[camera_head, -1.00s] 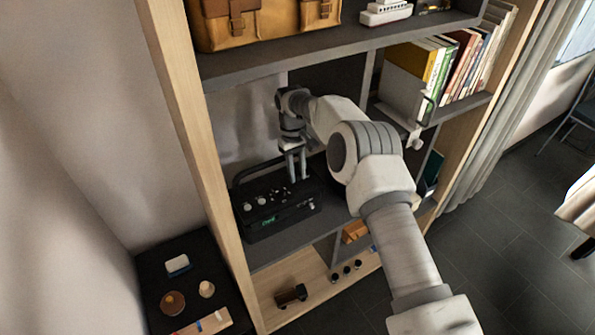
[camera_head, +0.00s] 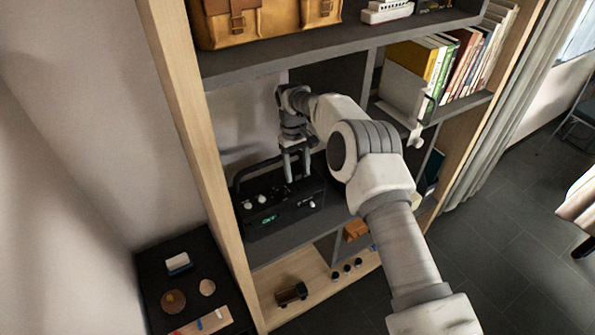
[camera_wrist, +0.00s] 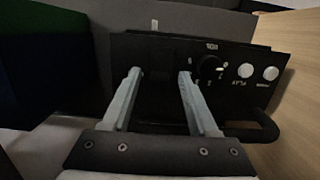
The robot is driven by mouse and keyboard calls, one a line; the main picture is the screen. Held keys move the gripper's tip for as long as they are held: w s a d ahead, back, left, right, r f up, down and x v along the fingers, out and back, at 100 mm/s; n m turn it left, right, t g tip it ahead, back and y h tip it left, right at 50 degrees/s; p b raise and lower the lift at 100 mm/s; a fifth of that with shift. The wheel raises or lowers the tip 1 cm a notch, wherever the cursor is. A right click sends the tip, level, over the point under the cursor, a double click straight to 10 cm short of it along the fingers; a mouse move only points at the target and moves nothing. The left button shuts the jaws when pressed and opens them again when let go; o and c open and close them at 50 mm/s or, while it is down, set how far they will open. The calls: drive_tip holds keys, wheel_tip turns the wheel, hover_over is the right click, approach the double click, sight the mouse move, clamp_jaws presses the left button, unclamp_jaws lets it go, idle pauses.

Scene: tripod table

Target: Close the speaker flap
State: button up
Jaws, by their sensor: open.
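The black speaker (camera_head: 285,207), with a carry handle and a green mark, sits on the middle shelf at the left. In the wrist view its dark panel (camera_wrist: 215,50) carries a round knob (camera_wrist: 209,67) and two white buttons. My gripper (camera_head: 297,180) points down at the speaker's top, in front of the handle. In the wrist view my gripper (camera_wrist: 160,73) is open, its two fingers apart over the dark panel with nothing visibly held between them. I cannot clearly make out the flap or how far open it is, nor whether the fingertips touch the speaker.
The shelf's wooden upright (camera_head: 190,130) stands close to the left of the speaker. A shelf board (camera_head: 330,48) with a brown bag (camera_head: 265,22) is above. Books (camera_head: 460,65) stand to the right. Toys sit on the shelf below.

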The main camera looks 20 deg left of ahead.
wheel_tip(320, 180, up, 7)
drive_tip(key=shift+w+a, duration=0.35)
drive_tip(key=shift+a, duration=0.1)
drive_tip(key=shift+d, duration=0.1)
